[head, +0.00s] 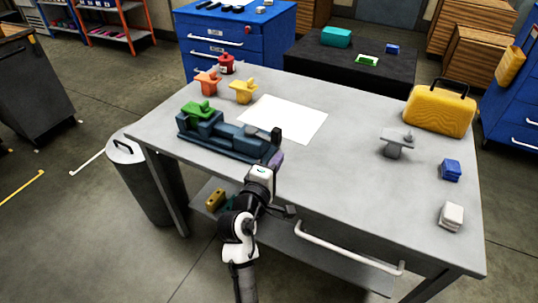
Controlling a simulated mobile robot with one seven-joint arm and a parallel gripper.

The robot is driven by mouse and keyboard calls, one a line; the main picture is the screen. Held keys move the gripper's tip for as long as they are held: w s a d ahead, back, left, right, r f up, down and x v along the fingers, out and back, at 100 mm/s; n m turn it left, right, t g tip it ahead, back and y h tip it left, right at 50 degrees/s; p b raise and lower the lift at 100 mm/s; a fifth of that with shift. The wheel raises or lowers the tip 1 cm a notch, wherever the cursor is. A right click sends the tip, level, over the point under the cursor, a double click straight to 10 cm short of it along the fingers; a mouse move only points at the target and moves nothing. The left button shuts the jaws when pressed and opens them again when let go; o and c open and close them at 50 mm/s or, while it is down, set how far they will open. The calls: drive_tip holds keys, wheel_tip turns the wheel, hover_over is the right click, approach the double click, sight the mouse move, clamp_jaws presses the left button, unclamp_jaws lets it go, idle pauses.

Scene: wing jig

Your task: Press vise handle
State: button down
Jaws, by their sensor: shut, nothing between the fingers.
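A dark blue vise (236,143) lies on the grey workbench (340,165), left of its middle, near the front edge. A green winged part (198,110) sits at the vise's left end. An upright dark piece (275,142), which looks like the vise handle, stands at its right end. My gripper (272,163) is at the front edge of the bench, just below that right end. It is shut and seems to hold nothing. A small purple piece shows beside it. I cannot tell whether the gripper touches the handle; the fingertips are partly hidden.
A white sheet (285,119) lies behind the vise. A grey part (396,144), yellow case (440,110) and small blocks are on the right. The bench's middle is clear.

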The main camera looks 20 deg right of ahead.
drive_tip(key=s, duration=0.1)
drive_tip(key=s+d, duration=0.1)
drive_tip(key=s, duration=0.1)
drive_tip(key=s+d, duration=0.1)
drive_tip(key=s, duration=0.1)
drive_tip(key=shift+s+d+b, duration=0.15)
drive_tip(key=shift+d+b, duration=0.05)
drive_tip(key=shift+b, duration=0.15)
